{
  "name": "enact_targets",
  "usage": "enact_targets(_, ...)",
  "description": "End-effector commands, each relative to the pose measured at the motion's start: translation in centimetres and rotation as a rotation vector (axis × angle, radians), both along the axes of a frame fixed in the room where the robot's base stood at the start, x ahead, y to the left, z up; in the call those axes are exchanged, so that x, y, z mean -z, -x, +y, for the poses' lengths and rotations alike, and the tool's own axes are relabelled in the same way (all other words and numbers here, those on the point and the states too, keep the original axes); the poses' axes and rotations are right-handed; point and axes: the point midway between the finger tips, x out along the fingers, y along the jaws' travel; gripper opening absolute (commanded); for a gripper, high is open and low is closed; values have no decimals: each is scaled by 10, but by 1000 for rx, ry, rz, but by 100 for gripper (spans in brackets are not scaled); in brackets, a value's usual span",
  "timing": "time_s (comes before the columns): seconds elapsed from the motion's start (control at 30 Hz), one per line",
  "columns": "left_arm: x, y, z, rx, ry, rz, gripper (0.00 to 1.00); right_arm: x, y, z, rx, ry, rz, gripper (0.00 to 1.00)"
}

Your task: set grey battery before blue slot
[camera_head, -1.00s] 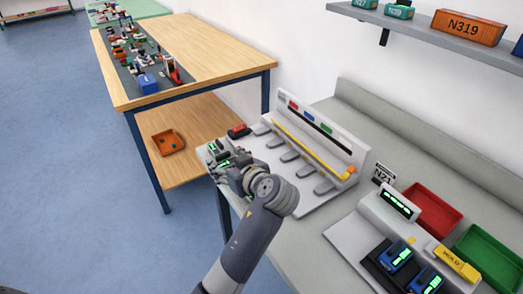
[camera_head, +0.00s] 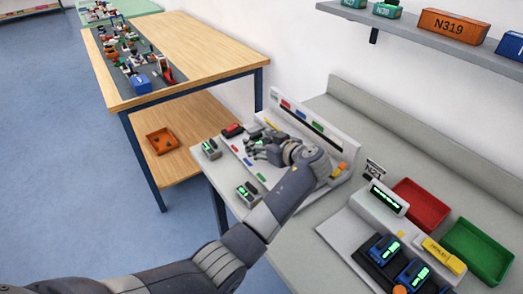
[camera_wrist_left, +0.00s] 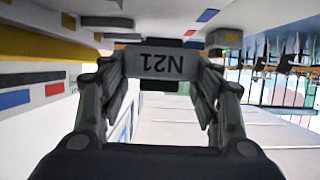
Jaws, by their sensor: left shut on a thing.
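My left gripper (camera_head: 258,150) is over the white slot station, in front of its back panel (camera_head: 335,143). In the wrist view the gripper (camera_wrist_left: 158,72) is shut on a grey block, the grey battery (camera_wrist_left: 160,62), with an upside-down N21 label. In the head view the fingers and wrist mostly hide it. The back panel carries colour marks, among them a blue mark (camera_head: 302,116) between a red and a green one. The gripper and arm cover part of the slots below the marks. My right gripper is not in view.
Two batteries with green displays stand near the left bench edge (camera_head: 210,149) and front edge (camera_head: 248,193). A red block (camera_head: 232,130) lies behind. At right are a blue battery (camera_head: 385,248), a red tray (camera_head: 420,203) and a green tray (camera_head: 478,250). A shelf hangs above.

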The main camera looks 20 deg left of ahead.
Motion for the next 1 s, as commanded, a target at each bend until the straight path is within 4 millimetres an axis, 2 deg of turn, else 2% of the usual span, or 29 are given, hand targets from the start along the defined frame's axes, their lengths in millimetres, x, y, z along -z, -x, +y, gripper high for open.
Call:
enact_targets(0.23, 30, -1, -1, 1, -1, 0, 24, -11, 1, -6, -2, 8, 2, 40)
enact_targets(0.63, 38, -1, -1, 1, 0, -2, 24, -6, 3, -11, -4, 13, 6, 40)
enact_targets(0.67, 38, -1, -1, 1, 1, 0, 60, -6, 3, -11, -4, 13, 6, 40)
enact_targets(0.73, 37, -1, -1, 1, 1, 0, 76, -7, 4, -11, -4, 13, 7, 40)
enact_targets(1.0, 37, -1, -1, 1, 1, 0, 78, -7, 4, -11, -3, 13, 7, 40)
